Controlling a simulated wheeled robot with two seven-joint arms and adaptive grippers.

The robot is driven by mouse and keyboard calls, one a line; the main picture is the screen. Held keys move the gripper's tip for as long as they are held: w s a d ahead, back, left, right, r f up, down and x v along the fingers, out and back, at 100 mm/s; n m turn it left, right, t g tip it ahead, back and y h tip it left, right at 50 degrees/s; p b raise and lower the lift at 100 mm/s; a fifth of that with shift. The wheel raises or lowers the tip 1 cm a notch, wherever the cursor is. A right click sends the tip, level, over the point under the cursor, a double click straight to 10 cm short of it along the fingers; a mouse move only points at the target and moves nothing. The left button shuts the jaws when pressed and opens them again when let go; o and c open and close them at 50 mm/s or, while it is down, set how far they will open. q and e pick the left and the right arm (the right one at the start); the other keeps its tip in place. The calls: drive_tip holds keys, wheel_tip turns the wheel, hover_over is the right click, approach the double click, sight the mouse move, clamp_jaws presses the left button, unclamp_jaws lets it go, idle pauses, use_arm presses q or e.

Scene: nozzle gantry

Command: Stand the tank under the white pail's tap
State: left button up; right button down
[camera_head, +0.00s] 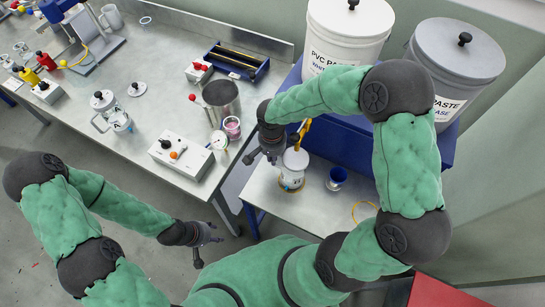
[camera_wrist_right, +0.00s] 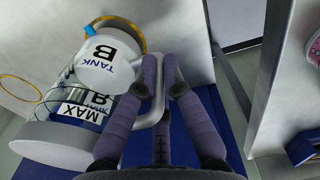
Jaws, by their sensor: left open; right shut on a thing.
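The tank (camera_head: 295,158), clear with a white lid, stands upright on the low table in the head view. The right wrist view shows its labels "TANK B" and "MAX" (camera_wrist_right: 80,112). My right gripper (camera_head: 272,157) is shut on the tank's white handle (camera_wrist_right: 158,100). The white pail (camera_head: 345,45) stands on a blue stand behind. A yellow tap lever (camera_head: 303,128) shows below it, close behind the tank; I cannot tell whether the tank is directly under the outlet, which is hidden. My left gripper (camera_head: 209,251) is open and empty, clear of the tables.
A grey pail (camera_head: 457,60) stands right of the white pail on the blue stand (camera_head: 350,145). A blue cup (camera_head: 336,179) and a yellow loop (camera_head: 364,212) are right of the tank. The long bench (camera_head: 150,85) holds another lidded vessel (camera_head: 105,105) and a switch box (camera_head: 181,155).

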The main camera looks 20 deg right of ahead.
drive_tip(key=shift+f+b, duration=0.3)
drive_tip(key=shift+b, duration=0.15)
drive_tip(key=shift+f, duration=0.25)
drive_tip(key=c, duration=1.4)
unclamp_jaws()
drive_tip(key=shift+o, duration=0.2)
drive_tip(key=shift+r, duration=0.1)
drive_tip(key=shift+r+p, duration=0.5)
drive_tip(key=shift+r, duration=0.05)
wheel_tip(320, 180, up, 12)
drive_tip(key=p, duration=0.2)
drive_tip(key=shift+p, duration=0.3)
